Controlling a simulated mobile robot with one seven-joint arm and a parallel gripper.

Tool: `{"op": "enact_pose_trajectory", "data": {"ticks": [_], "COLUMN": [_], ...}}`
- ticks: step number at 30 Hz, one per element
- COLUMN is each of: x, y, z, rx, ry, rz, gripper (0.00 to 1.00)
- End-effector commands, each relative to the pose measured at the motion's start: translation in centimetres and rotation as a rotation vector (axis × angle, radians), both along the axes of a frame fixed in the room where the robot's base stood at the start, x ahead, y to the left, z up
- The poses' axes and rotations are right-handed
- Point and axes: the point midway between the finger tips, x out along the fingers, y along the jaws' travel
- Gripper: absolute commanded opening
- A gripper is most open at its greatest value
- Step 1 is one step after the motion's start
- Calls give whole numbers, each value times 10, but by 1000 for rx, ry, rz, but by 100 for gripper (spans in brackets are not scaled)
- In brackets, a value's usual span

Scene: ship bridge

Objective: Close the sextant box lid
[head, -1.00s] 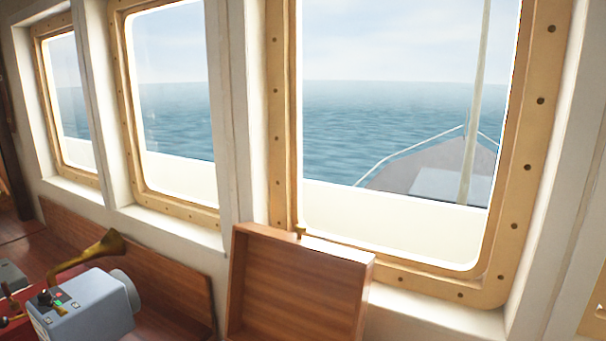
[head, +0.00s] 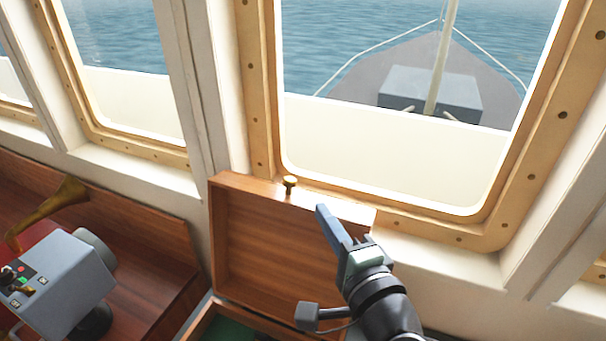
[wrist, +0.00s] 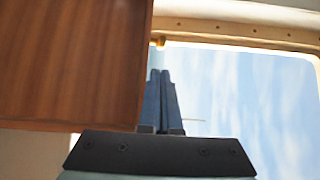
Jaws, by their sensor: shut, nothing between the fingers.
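The sextant box lid (head: 265,235) is a reddish-brown wooden panel with a raised rim, standing open and upright below the window. A small brass knob (head: 290,183) sits on its top edge. The box's lower part (head: 212,318) shows at the bottom edge with a green inside, mostly cut off. My gripper (head: 321,208) is shut and empty, in front of the lid's right part, with its tips just right of and below the knob. In the wrist view the lid (wrist: 70,60) fills the left side, and the shut fingers (wrist: 159,74) point up just right of its edge.
A grey-blue device (head: 70,265) with buttons and a brass horn (head: 50,212) stand on the wooden console to the left. The window frame (head: 420,225) and white sill lie close behind the lid.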

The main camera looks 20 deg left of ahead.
Motion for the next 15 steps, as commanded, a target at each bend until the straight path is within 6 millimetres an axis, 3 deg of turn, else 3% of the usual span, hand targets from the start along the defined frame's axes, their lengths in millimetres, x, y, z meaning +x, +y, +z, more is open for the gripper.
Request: {"op": "enact_pose_trajectory", "data": {"ticks": [6, 15], "x": [36, 69], "y": [32, 59], "z": [1, -3], "rx": [-1, 1], "ry": [-1, -1], "rz": [3, 1], "gripper": [0, 0]}}
